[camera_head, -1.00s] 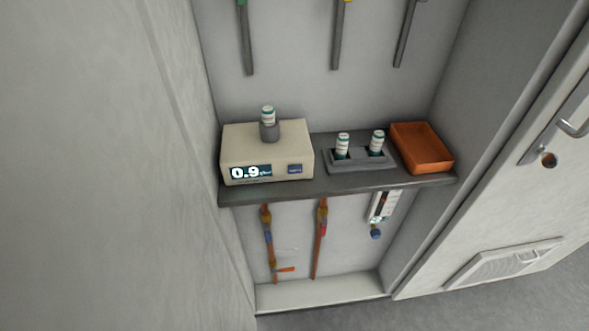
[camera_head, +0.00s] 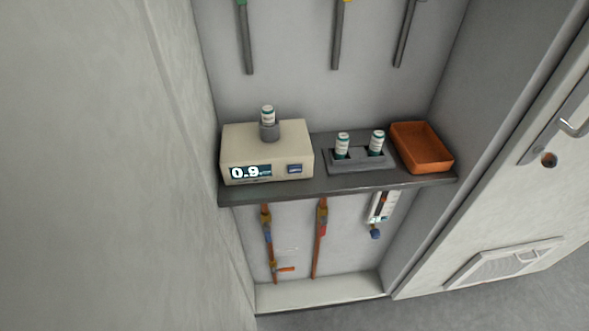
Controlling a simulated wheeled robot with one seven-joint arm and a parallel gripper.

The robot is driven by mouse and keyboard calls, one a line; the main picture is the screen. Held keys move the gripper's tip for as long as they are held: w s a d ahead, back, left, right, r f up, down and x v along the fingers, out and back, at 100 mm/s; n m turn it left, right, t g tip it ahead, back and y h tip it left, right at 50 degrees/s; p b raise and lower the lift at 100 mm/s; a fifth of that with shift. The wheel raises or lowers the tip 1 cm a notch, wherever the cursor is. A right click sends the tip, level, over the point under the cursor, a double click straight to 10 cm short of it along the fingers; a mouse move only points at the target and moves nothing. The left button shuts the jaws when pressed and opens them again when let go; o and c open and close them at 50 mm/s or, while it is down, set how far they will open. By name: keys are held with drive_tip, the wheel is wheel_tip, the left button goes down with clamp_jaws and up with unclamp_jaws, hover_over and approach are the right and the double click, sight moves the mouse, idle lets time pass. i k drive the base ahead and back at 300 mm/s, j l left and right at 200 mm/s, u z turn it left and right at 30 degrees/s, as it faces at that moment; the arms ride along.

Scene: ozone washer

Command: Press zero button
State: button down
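A beige measuring device (camera_head: 265,148) stands at the left end of a dark shelf inside an open cabinet. Its front has a dark display (camera_head: 250,172) reading 0.9, with smaller text too blurred to read. Right of the display is a small dark blue button (camera_head: 295,169); its label is too small to read. My gripper does not show in this view.
On the shelf (camera_head: 340,188), a dark holder (camera_head: 361,158) bears two upright vials, with an orange tray (camera_head: 421,147) at its right. Pipes with valves (camera_head: 321,235) run below. The cabinet door (camera_head: 500,190) stands at the right, a pale wall (camera_head: 100,180) at the left.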

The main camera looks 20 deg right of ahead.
sight(297, 168)
drive_tip(key=k+l+u, duration=0.2)
drive_tip(key=l, duration=0.2)
drive_tip(key=k+l+u, duration=0.1)
drive_tip(key=l+u, duration=0.15)
drive_tip(key=l, duration=0.2)
drive_tip(key=k+l+u, duration=0.2)
drive_tip(key=l, duration=0.15)
